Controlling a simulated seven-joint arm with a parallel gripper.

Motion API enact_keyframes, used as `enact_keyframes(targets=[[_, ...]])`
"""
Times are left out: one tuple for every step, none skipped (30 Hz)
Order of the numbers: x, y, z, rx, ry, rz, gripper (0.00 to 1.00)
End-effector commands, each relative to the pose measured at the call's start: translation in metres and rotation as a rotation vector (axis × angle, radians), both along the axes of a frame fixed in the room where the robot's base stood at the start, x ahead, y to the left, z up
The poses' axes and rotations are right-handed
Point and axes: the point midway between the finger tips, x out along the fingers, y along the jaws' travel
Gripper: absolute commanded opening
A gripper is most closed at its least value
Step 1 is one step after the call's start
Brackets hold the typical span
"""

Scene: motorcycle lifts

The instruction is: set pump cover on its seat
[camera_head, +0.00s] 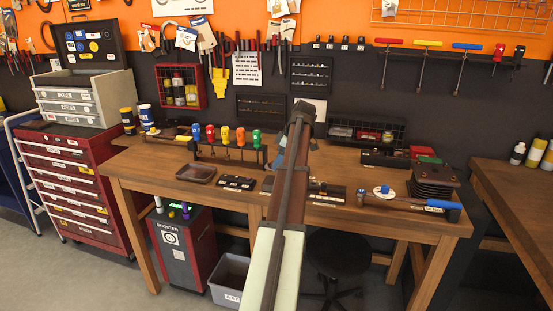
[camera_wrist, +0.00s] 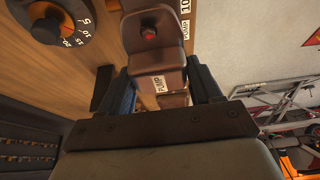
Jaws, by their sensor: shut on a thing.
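My gripper (camera_wrist: 158,92) is shut on a brown pump cover with a white "PUMP" label (camera_wrist: 160,84), seen between the two dark fingers in the wrist view. Just beyond it is a brown housing with a red button (camera_wrist: 149,36), beside a plate marked "PUMP" (camera_wrist: 185,20). The cover and the housing overlap in this view, and I cannot tell whether they touch or where the seat's edge lies. In the head view my gripper (camera_head: 302,116) is at the end of my arm over the back of the bench; the cover is hidden there.
A black dial (camera_wrist: 58,22) with numbers is left of the housing. The wooden workbench (camera_head: 150,170) carries trays, a screwdriver rack (camera_head: 228,151) and a torque wrench (camera_head: 410,200). A dark tool wall is behind it; a stool (camera_head: 338,250) stands below.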

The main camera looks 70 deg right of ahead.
Motion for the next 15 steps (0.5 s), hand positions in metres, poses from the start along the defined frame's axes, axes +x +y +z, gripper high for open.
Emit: enact_keyframes(targets=[[0.0, 0.0, -0.002, 0.0, 0.0, 0.0, 0.27], [0.0, 0.0, -0.004, 0.0, 0.0, 0.0, 0.27], [0.0, 0.0, -0.006, 0.001, 0.0, 0.0, 0.27], [0.0, 0.0, -0.008, 0.001, 0.0, 0.0, 0.27], [0.0, 0.0, -0.01, 0.001, 0.0, 0.0, 0.27], [0.0, 0.001, -0.012, 0.001, 0.0, 0.0, 0.27], [0.0, 0.001, -0.014, 0.001, 0.0, -0.001, 0.27], [0.0, 0.001, -0.016, 0.001, 0.0, -0.001, 0.27], [0.0, 0.001, -0.019, 0.001, 0.0, -0.001, 0.27], [0.0, 0.001, -0.022, 0.001, 0.0, -0.001, 0.27], [0.0, 0.001, -0.024, 0.0, 0.0, -0.001, 0.27], [0.0, 0.0, -0.027, 0.0, 0.0, -0.001, 0.27], [0.0, 0.0, -0.029, 0.0, 0.0, -0.001, 0.27], [0.0, 0.0, -0.031, 0.0, 0.0, -0.001, 0.27], [0.0, 0.0, -0.033, 0.0, 0.0, -0.001, 0.27]])
